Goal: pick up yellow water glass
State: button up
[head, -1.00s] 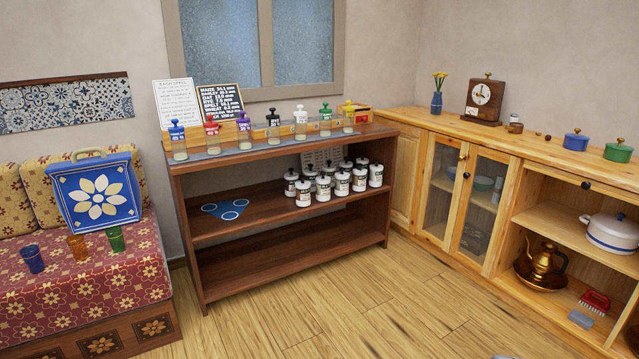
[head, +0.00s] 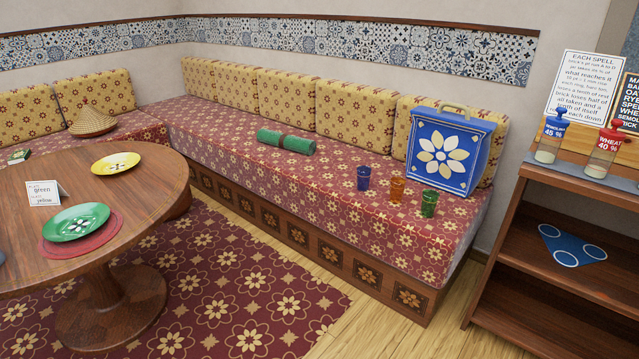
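Three small glasses stand in a row on the patterned bench seat (head: 330,200) in the head view. The blue glass (head: 363,178) is on the left, an amber-orange glass (head: 397,189) is in the middle and the green glass (head: 429,204) is on the right. None looks clearly yellow; the amber one is closest to that colour. The glasses are upright and apart from each other, in front of a blue bag with a flower design (head: 446,150). My gripper is not in view.
A round wooden table (head: 130,190) with a yellow plate (head: 116,163), a green plate (head: 75,222) and a card (head: 43,193) stands at left. A rolled green towel (head: 286,142) lies on the bench. A wooden shelf (head: 510,250) stands at right. The rug (head: 260,300) before the bench is clear.

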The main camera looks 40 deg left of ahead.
aim_at(397, 191)
jog(key=u, duration=0.95)
jog(key=i, duration=1)
jog(key=u, duration=1.3)
jog(key=i, duration=1.8)
jog(key=u, duration=0.2)
